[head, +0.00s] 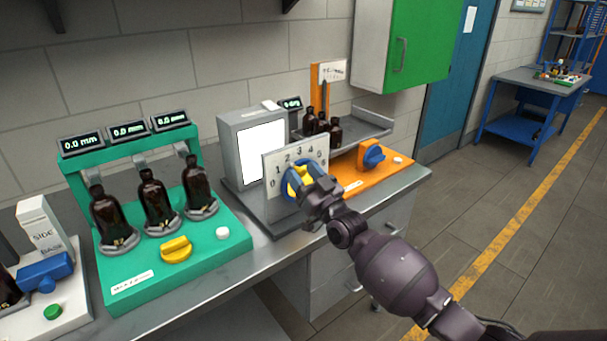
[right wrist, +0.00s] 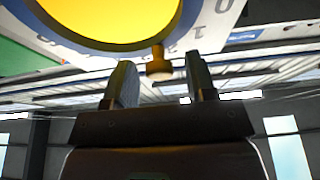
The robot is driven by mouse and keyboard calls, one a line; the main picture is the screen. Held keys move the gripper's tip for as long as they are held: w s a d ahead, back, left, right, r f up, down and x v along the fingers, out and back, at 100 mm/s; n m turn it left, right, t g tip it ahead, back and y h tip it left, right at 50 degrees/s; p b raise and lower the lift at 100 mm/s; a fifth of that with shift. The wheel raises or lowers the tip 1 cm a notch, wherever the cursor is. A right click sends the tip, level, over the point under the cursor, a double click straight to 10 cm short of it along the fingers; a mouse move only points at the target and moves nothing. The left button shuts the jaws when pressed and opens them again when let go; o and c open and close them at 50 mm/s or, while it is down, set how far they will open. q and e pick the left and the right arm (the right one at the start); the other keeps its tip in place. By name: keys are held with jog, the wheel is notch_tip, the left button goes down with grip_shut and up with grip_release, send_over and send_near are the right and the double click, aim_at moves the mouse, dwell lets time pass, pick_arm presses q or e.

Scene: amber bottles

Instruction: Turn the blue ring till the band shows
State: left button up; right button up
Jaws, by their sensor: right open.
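The blue ring (head: 284,188) sits around a yellow disc (head: 293,179) on a grey-white numbered dial plate (head: 283,158). In the right wrist view the ring (right wrist: 188,20) rims the large yellow disc (right wrist: 105,15), and a small brass-yellow peg (right wrist: 158,66) sticks out at the ring's edge. My right gripper (head: 311,188) is at the dial and hides its lower right part. In the wrist view its fingers (right wrist: 160,80) are apart, with the peg in line with the gap; I cannot tell whether they touch it. My left gripper is out of view.
The dial stands before a lit white screen box (head: 262,146). A green stand (head: 130,285) with three amber bottles is at left. An orange stand (head: 385,169) with a blue knob and a grey tray (head: 370,122) with amber bottles are at right. Floor at right is clear.

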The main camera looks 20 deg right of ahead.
jog(key=shift+w+r, duration=0.1)
jog(key=shift+c, duration=0.3)
jog(key=c, duration=0.8)
jog(key=shift+d+r+m+h+p, duration=0.25)
jog(key=shift+m+p, duration=0.2)
jog(key=shift+m, duration=0.35)
jog(key=m, duration=0.1)
jog(key=m+h+p, duration=0.1)
jog(key=m+h, duration=0.1)
jog(key=shift+w+d+r+t+p, duration=0.2)
jog(key=shift+w+d+t+p, duration=0.1)
jog(key=shift+d+t, duration=0.1)
jog(key=shift+d+f+m+h+p, duration=0.15)
jog(key=shift+m+h+p, duration=0.1)
jog(key=shift+m, duration=0.35)
jog(key=shift+d+r+m+h+p, duration=0.1)
jog(key=shift+d+m+h, duration=0.1)
jog(key=shift+m, duration=0.4)
jog(key=shift+w+f, duration=0.1)
jog(key=shift+f, duration=0.05)
